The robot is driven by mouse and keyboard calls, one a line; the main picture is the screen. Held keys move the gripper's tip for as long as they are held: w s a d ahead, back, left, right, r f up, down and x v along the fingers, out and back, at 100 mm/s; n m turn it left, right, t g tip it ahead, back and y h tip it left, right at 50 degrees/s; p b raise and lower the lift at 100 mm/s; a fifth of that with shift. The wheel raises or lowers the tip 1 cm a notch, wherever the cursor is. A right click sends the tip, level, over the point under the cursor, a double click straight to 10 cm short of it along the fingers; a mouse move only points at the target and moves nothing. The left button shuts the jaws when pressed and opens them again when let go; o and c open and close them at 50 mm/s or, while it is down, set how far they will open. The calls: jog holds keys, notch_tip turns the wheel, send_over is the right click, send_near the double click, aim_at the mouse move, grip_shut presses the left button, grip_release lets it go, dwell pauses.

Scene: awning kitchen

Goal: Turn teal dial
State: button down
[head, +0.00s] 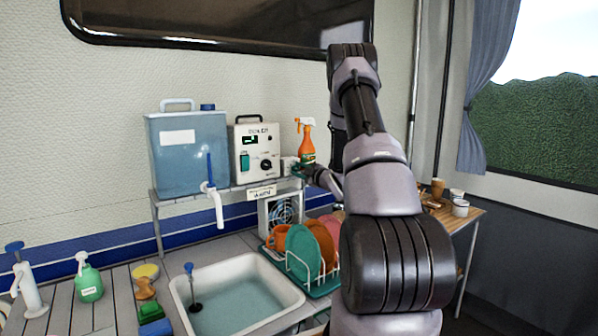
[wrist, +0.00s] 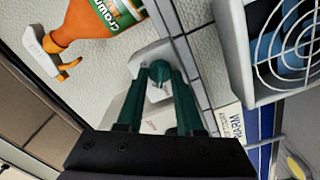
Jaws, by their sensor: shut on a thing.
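The teal dial (wrist: 158,72) is a small round knob on a pale housing (wrist: 147,57) in the wrist view. My gripper (wrist: 159,82) has its two dark teal fingers on either side of the dial, shut on it. In the head view my gripper (head: 299,171) is at the right end of the raised shelf, by a small white box (head: 287,163). The dial itself is hidden or too small to tell in the head view. Its marks cannot be read.
An orange spray bottle (head: 307,143) stands close behind my gripper. A beige control box (head: 254,152) and blue water tank (head: 188,150) stand to the left on the shelf. A fan (head: 283,212) is below, with a dish rack (head: 318,284) in front.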

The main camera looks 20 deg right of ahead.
jog(key=shift+f+n, duration=0.1)
jog(key=shift+n, duration=0.2)
jog(key=c, duration=0.6)
grip_release()
jog(key=shift+o, duration=0.2)
